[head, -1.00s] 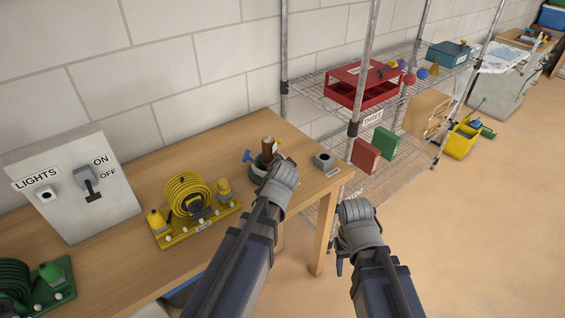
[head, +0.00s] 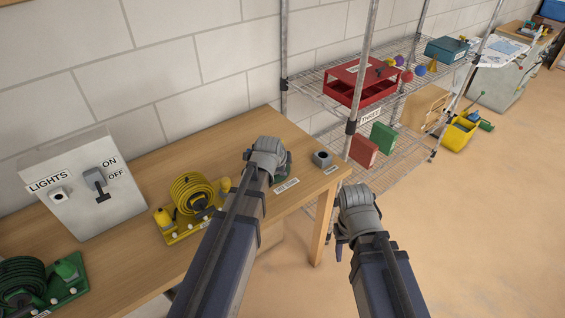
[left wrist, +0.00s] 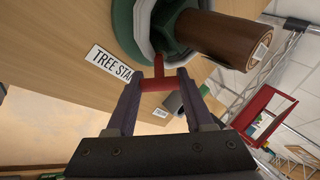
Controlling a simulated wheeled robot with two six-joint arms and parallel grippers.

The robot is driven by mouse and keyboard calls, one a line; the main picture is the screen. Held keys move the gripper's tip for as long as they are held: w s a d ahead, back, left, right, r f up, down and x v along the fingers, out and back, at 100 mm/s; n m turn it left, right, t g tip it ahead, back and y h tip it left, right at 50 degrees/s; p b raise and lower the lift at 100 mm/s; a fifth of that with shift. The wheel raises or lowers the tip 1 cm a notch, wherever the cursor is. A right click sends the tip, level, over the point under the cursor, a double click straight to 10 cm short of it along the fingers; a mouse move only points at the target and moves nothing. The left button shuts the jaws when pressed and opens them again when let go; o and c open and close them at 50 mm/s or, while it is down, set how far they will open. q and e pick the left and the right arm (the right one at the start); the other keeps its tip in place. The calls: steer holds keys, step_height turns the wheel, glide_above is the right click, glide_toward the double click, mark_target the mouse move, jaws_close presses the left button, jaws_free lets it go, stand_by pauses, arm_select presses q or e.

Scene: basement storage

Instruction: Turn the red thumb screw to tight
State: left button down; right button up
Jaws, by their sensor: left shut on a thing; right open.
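In the left wrist view, my left gripper (left wrist: 157,86) is shut on the red thumb screw (left wrist: 158,70), whose stem points at the green tree stand (left wrist: 124,28). A brown trunk (left wrist: 218,38) sits in the stand. In the head view, my left gripper (head: 267,155) is over the stand and hides most of it, the trunk and the screw. My right gripper (head: 357,207) is open and empty, off the table's right end; its fingertips are hard to make out.
A wire shelf with a red box (head: 360,85) stands beyond. Floor at right is clear.

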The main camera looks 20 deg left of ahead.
arm_select(q)
steer(key=shift+m+g, duration=0.3)
steer(key=shift+m, duration=0.1)
steer(key=shift+c, duration=1.4)
jaws_free()
steer(key=p+v, duration=0.6)
steer(key=v, duration=0.1)
steer(key=shift+s+r+p, duration=0.25)
steer(key=shift+p, duration=0.15)
steer(key=shift+a, duration=0.1)
steer(key=s+d+f+n+g, duration=0.1)
steer(key=s+d+n+g, duration=0.2)
steer(key=s+d+n, duration=0.3)
steer(key=s+d+f+n+g+y, duration=0.1)
steer(key=s+d+n+g, duration=0.3)
steer(key=s, duration=1)
steer(key=d+f+n, duration=0.1)
steer(key=d, duration=0.1)
steer(key=shift+d+f+n+y, duration=0.2)
steer(key=shift+d+n+y, duration=0.1)
steer(key=shift+d+n, duration=0.1)
